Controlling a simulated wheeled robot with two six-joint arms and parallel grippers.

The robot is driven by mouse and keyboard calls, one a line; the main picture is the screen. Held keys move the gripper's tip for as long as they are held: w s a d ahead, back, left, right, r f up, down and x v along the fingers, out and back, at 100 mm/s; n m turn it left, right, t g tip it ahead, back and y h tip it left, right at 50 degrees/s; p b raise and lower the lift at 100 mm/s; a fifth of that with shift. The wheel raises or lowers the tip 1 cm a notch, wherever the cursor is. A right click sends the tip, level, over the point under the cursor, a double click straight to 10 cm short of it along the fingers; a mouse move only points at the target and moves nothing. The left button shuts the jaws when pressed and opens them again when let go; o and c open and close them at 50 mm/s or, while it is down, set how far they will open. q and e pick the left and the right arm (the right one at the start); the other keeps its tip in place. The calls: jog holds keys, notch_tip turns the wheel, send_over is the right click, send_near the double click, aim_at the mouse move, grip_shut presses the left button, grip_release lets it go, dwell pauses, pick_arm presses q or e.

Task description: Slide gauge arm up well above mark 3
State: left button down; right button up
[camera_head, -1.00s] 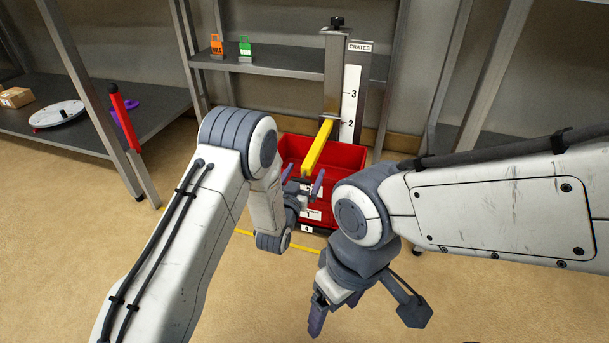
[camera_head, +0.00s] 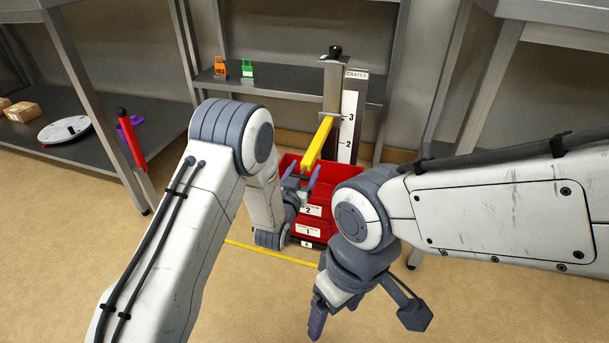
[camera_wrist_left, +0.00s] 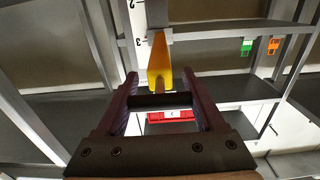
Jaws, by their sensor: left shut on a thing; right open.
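The yellow gauge arm (camera_head: 317,145) sticks out toward me from the upright gauge post (camera_head: 336,88). Its slider end is about level with mark 3 (camera_head: 351,118) on the white scale (camera_head: 348,140), and mark 2 is below. My left gripper (camera_head: 303,187) is at the near end of the arm, shut on it. In the left wrist view the gauge arm (camera_wrist_left: 160,62) runs to a dark bar between the fingers of my left gripper (camera_wrist_left: 160,100). My right gripper (camera_head: 333,308) is open and empty, low in front.
Red crates (camera_head: 335,177) with numbered labels stand below the gauge arm. A shelf (camera_head: 290,84) behind holds an orange tag (camera_head: 220,68) and a green tag (camera_head: 247,69). A red bar (camera_head: 132,138) stands at the left rack. The floor is clear at front right.

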pick_arm(q)
notch_tip(320, 180, up, 9)
jog(key=p, duration=0.5)
jog(key=shift+r, duration=0.2)
pick_arm(e)
notch_tip(320, 180, up, 6)
jog(key=shift+r, duration=0.25)
pick_arm(q)
grip_release()
jog(key=shift+s, duration=0.1)
jog(key=p+v, duration=0.2)
jog(key=v, duration=0.8)
pick_arm(e)
jog(key=shift+r, duration=1.25)
pick_arm(q)
jog(key=shift+s+a, duration=0.1)
jog(key=shift+s, duration=0.05)
